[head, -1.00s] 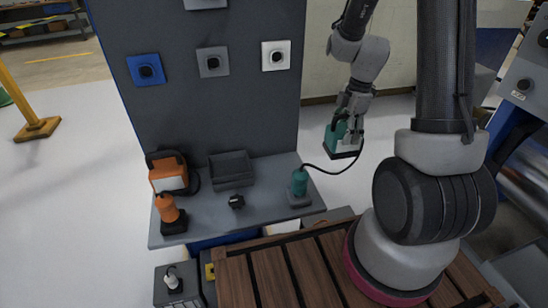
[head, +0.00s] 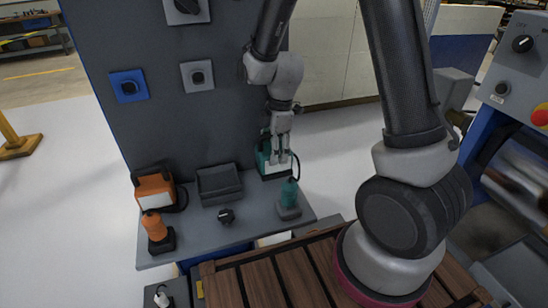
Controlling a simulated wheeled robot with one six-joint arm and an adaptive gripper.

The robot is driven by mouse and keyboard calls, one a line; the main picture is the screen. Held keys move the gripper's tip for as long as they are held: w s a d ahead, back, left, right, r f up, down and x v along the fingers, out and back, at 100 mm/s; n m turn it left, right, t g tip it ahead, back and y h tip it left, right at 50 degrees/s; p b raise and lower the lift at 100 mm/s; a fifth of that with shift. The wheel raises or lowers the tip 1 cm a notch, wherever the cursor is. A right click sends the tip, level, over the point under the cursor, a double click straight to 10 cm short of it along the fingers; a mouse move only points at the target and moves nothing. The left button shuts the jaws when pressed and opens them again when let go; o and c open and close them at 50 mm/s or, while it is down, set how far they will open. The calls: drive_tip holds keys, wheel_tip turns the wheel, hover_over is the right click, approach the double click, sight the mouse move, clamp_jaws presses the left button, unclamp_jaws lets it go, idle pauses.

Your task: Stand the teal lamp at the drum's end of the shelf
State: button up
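The teal lamp (head: 264,165), a boxy body with a pale front panel, is upright at the back right corner of the grey shelf (head: 240,228). My gripper (head: 280,158) comes down from above with its fingers around the lamp's top and appears shut on it. I cannot tell whether the lamp's base touches the shelf or hangs just above it. The metal drum (head: 520,180) is at the right edge of the view, so the shelf's right end is the one towards it. The fingers partly hide the lamp.
A teal tool (head: 289,193) on a grey base stands just in front of the lamp, with a dark cable by it. An orange lamp (head: 154,191), an orange tool (head: 154,226), a grey tray (head: 219,184) and a black knob (head: 226,216) occupy the shelf's left and middle.

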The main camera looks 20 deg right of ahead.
drive_tip(key=shift+f, duration=1.5)
drive_tip(key=o, duration=1.2)
drive_tip(key=shift+f, duration=0.15)
